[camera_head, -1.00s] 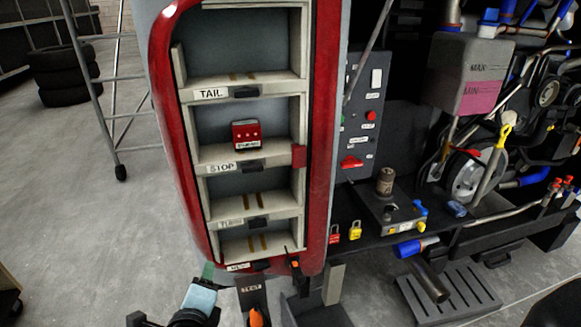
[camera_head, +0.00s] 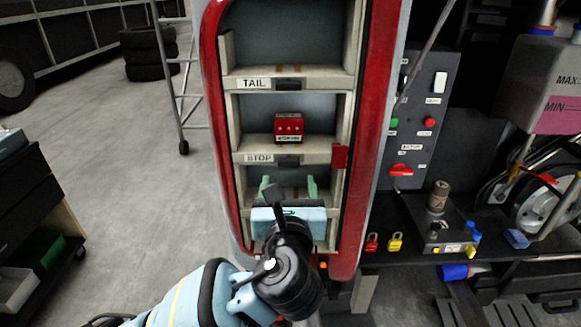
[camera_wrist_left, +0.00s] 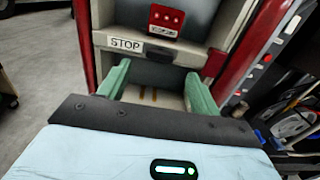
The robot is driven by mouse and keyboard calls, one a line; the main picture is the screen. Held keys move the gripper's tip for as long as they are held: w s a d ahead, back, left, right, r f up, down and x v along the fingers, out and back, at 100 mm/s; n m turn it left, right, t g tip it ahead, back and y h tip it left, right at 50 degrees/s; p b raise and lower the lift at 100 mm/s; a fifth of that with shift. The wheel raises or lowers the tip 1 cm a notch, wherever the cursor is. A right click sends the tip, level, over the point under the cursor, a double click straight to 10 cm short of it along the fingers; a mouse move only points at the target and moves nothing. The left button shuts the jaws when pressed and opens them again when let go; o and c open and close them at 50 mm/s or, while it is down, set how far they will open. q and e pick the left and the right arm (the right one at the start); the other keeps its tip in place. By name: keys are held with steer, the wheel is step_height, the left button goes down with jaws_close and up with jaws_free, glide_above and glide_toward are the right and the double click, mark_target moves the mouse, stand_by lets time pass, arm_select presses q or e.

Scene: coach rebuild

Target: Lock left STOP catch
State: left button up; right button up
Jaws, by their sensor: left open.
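The STOP bay of the red-framed lamp cabinet holds a red lamp unit (camera_head: 289,128), seated on the shelf marked STOP. A black tab (camera_head: 289,161) sits beside the STOP label on the shelf front, and a red catch-like block (camera_head: 340,156) is at the right end of that shelf. In the left wrist view the lamp unit (camera_wrist_left: 165,21), black tab (camera_wrist_left: 158,54) and red block (camera_wrist_left: 215,63) show ahead. My left gripper (camera_head: 289,186) is open and empty, its green fingers spread just below the STOP shelf front. My right gripper is out of view.
The TAIL bay (camera_head: 290,40) above is empty. A grey switch panel (camera_head: 425,110) and a dark bench with red and yellow padlocks (camera_head: 383,243) stand to the right. A dark cart (camera_head: 30,215) is at the left. The floor between is clear.

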mark_target(288, 164)
arm_select(q)
steer(key=shift+w, duration=3.2)
steer(key=shift+c, duration=0.4)
steer(key=c, duration=0.9)
